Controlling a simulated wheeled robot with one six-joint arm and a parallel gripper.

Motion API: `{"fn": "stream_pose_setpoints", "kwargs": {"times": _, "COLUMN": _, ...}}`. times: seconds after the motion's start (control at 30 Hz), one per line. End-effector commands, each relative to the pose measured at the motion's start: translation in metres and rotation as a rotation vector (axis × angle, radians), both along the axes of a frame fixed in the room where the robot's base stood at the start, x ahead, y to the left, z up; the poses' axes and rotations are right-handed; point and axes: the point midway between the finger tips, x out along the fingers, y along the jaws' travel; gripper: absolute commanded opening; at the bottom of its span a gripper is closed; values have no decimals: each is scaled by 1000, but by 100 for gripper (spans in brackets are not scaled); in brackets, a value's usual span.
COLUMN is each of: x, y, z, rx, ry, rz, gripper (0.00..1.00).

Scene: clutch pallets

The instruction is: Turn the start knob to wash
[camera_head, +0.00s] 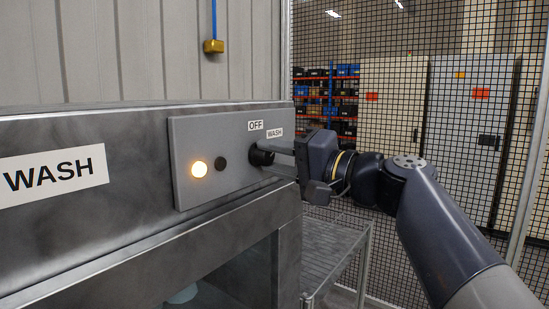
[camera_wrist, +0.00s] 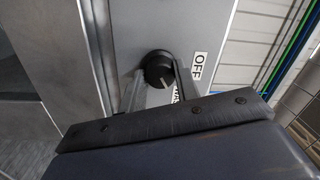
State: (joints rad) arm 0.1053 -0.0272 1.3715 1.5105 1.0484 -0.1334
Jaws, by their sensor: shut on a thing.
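The start knob (camera_head: 261,156) is a round black knob on a grey control panel (camera_head: 228,178), with an OFF label (camera_head: 255,125) above it and a WASH label (camera_head: 275,133) to its upper right. My gripper (camera_head: 270,158) reaches in from the right and is shut on the knob. In the wrist view the knob (camera_wrist: 159,70) sits between the two fingers, with a pale pointer line on its face. That line points toward the lower right of the picture, away from the OFF label (camera_wrist: 198,66) and toward the partly hidden WASH label (camera_wrist: 177,94).
A lit amber lamp (camera_head: 199,169) and a dark button (camera_head: 220,164) sit left of the knob. A large WASH sign (camera_head: 54,170) is on the metal machine. A slatted metal table (camera_head: 335,245) stands below my arm. A mesh fence (camera_head: 440,60) stands behind.

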Motion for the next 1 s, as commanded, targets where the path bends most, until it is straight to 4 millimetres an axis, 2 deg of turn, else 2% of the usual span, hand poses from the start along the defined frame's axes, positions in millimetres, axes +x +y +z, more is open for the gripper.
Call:
{"fn": "stream_pose_setpoints", "kwargs": {"times": 0.4, "x": 0, "y": 0, "z": 0, "rx": 5, "ry": 7, "rz": 1, "gripper": 8}}
{"fn": "stream_pose_setpoints", "kwargs": {"times": 0.43, "x": 0, "y": 0, "z": 0, "rx": 5, "ry": 7, "rz": 1, "gripper": 33}}
{"fn": "stream_pose_setpoints", "kwargs": {"times": 0.6, "x": 0, "y": 0, "z": 0, "rx": 5, "ry": 6, "rz": 0, "gripper": 47}}
{"fn": "stream_pose_setpoints", "kwargs": {"times": 0.7, "x": 0, "y": 0, "z": 0, "rx": 5, "ry": 6, "rz": 0, "gripper": 52}}
{"fn": "stream_pose_setpoints", "kwargs": {"times": 1.0, "x": -2, "y": -3, "z": -1, "rx": 5, "ry": 5, "rz": -1, "gripper": 52}}
